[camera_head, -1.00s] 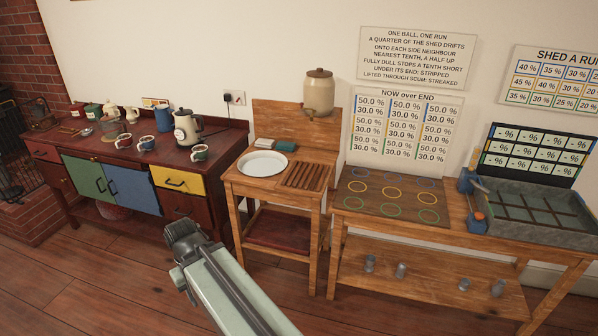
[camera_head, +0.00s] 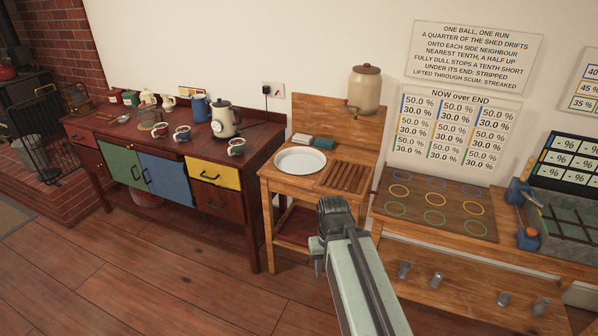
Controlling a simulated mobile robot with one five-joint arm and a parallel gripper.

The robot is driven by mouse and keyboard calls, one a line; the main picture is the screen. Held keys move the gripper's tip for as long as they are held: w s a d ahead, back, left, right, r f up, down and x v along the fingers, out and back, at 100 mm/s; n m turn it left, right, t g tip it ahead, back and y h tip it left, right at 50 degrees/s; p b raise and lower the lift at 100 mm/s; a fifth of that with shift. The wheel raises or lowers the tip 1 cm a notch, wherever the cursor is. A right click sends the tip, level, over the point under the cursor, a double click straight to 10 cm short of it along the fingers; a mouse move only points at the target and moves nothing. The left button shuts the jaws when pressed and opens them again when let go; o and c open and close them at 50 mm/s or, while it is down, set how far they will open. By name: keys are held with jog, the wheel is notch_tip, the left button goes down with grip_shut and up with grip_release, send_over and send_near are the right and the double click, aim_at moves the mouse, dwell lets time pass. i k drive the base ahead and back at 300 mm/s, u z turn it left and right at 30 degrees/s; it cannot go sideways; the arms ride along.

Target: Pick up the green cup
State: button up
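Several small cups stand in a loose row on the dark red sideboard (camera_head: 255,142) at the left. One cup (camera_head: 236,147), below the kettle, looks pale with dark or greenish marking. Two more cups, one (camera_head: 182,132) with blue showing and one (camera_head: 159,130) beside it, stand to its left. The cups are too small to tell surely which is green. My gripper (camera_head: 328,238) is at the end of my pale arm, low in front of the small wooden stand, apart from the cups. Its fingers are not clear enough to tell open from shut.
A cream kettle (camera_head: 226,122) and a blue canister (camera_head: 200,107) stand behind the cups. A fireplace with a black guard (camera_head: 45,130) is at far left. The floor in front is clear.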

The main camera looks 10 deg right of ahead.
aim_at(237, 150)
jog(key=u, duration=0.15)
jog(key=i, duration=0.3)
jog(key=u, duration=0.7)
jog(key=i, duration=1.6)
jog(key=u, duration=1.15)
jog(key=i, duration=0.85)
jog(key=u, duration=0.4)
jog(key=k, duration=0.8)
jog(key=u, duration=0.15)
jog(key=i, duration=0.85)
jog(key=z, duration=0.2)
jog(key=k, duration=0.75)
jog(key=u, duration=0.05)
